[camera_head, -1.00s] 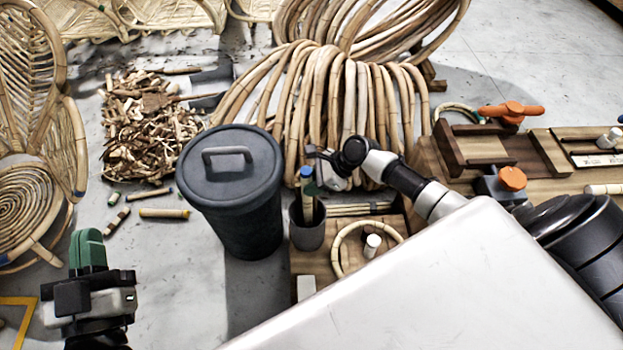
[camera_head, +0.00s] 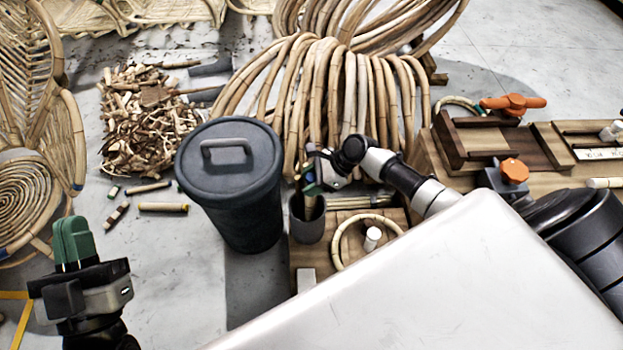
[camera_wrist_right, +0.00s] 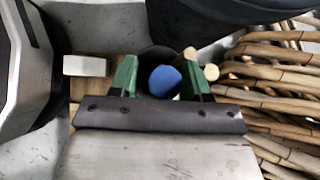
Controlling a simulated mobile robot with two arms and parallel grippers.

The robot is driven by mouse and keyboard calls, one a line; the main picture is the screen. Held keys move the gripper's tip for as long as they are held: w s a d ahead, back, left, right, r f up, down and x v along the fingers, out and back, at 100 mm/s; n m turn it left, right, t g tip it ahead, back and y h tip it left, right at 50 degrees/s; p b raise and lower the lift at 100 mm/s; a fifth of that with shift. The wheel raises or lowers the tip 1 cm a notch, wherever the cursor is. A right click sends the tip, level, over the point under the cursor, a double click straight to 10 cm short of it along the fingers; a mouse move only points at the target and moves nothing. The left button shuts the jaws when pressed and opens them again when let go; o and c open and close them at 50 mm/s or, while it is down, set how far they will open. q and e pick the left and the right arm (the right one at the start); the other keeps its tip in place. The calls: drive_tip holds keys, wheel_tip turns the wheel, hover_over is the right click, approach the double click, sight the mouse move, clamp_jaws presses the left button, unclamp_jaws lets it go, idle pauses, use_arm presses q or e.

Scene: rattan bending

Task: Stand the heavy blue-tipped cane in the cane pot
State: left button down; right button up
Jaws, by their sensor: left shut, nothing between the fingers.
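The blue-tipped cane shows its blue end (camera_wrist_right: 165,81) between the green fingers of my right gripper (camera_wrist_right: 160,78) in the right wrist view. A gap shows between the left finger and the blue end, so the gripper looks open around it. In the head view my right gripper (camera_head: 312,178) is over the mouth of the dark grey cane pot (camera_head: 307,226). The cane's lower part is hidden by the pot and gripper. My left gripper (camera_head: 72,240) is shut and empty at the lower left, far from the pot.
A lidded dark bin (camera_head: 235,185) stands just left of the pot. A large rattan coil (camera_head: 335,100) lies behind it. A wooden board (camera_head: 350,262) with a cane ring (camera_head: 340,245) lies to the right. Offcuts (camera_head: 145,120) are piled at the left.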

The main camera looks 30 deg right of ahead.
drive_tip(key=shift+o, duration=0.2)
drive_tip(key=shift+w+d+r, duration=0.2)
drive_tip(key=shift+r, duration=0.05)
drive_tip(key=shift+d+r, duration=0.1)
drive_tip(key=shift+d, duration=0.05)
use_arm(q)
wheel_tip(320, 180, down, 13)
drive_tip(key=s+a+g+y+p, duration=0.1)
drive_tip(key=g+y+p, duration=0.3)
drive_tip(key=g, duration=0.8)
drive_tip(key=shift+s+a+n+p, duration=0.2)
drive_tip(key=shift+a+n+p, duration=0.1)
drive_tip(key=shift+a, duration=0.55)
use_arm(e)
drive_tip(key=v, duration=1)
drive_tip(key=shift+s, duration=0.4)
